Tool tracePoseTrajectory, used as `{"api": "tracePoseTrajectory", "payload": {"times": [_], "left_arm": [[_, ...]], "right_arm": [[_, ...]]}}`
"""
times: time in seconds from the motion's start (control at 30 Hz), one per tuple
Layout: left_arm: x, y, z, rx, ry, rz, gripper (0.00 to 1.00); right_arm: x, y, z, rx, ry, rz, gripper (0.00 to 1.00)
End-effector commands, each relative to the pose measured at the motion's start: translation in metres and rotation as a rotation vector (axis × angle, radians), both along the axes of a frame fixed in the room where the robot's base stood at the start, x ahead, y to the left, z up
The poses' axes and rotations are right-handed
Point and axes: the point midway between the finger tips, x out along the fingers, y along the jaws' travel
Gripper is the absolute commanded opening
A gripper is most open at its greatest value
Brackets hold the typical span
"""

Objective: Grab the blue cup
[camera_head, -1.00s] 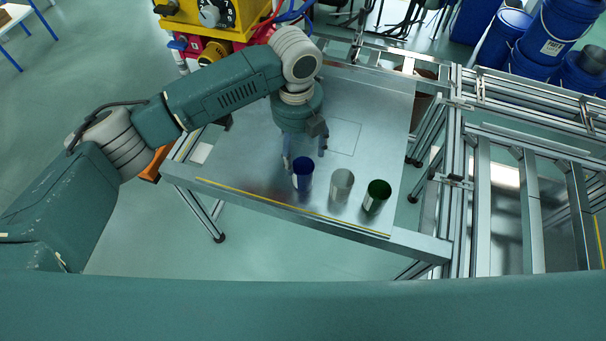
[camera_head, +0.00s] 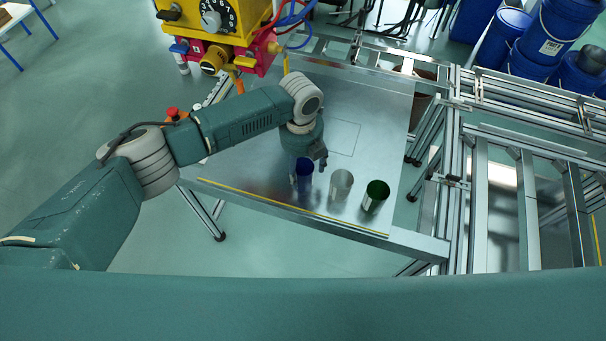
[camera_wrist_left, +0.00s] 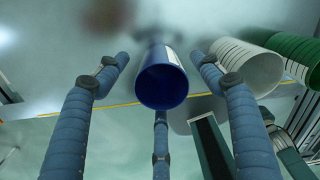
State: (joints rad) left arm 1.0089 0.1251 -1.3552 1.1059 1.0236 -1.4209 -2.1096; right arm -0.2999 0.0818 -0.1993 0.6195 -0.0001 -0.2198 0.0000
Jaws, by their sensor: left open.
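The blue cup (camera_head: 303,183) stands on the metal table top, partly hidden by my left gripper (camera_head: 312,166), which is over and around it. In the left wrist view the blue cup (camera_wrist_left: 163,84) shows its open mouth between the spread fingers of my left gripper (camera_wrist_left: 158,62). One finger is on each side and a third is below it in the picture. The fingers are open, with gaps visible beside the cup. My right gripper is not in view.
A grey-white cup (camera_head: 341,185) stands close to the right of the blue cup, and a green cup (camera_head: 375,196) stands beyond it. A yellow line runs along the front table edge. The metal table top (camera_head: 375,110) is bare behind the cups. A yellow and red device (camera_head: 215,30) is at the back left.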

Motion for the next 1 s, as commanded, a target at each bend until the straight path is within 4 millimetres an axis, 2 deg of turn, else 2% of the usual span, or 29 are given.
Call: {"api": "tracePoseTrajectory", "payload": {"times": [0.1, 0.13, 0.3, 0.77, 0.87, 1.0], "left_arm": [[0.000, 0.000, 0.000, 0.000, 0.000, 0.000, 0.67], [0.000, 0.000, 0.000, 0.000, 0.000, 0.000, 0.63], [0.000, 0.000, 0.000, 0.000, 0.000, 0.000, 0.30], [0.000, -0.001, 0.006, -0.002, -0.001, 0.000, 0.30], [0.001, -0.001, 0.015, -0.002, -0.002, 0.000, 0.30], [0.002, -0.001, 0.040, -0.003, -0.005, -0.002, 0.30]], "right_arm": [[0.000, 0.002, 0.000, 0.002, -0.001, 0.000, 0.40], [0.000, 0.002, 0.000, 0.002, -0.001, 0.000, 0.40], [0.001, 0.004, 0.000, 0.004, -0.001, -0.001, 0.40], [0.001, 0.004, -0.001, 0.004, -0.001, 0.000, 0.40], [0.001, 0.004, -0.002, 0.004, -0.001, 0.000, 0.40], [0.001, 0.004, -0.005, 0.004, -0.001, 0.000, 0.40]]}}
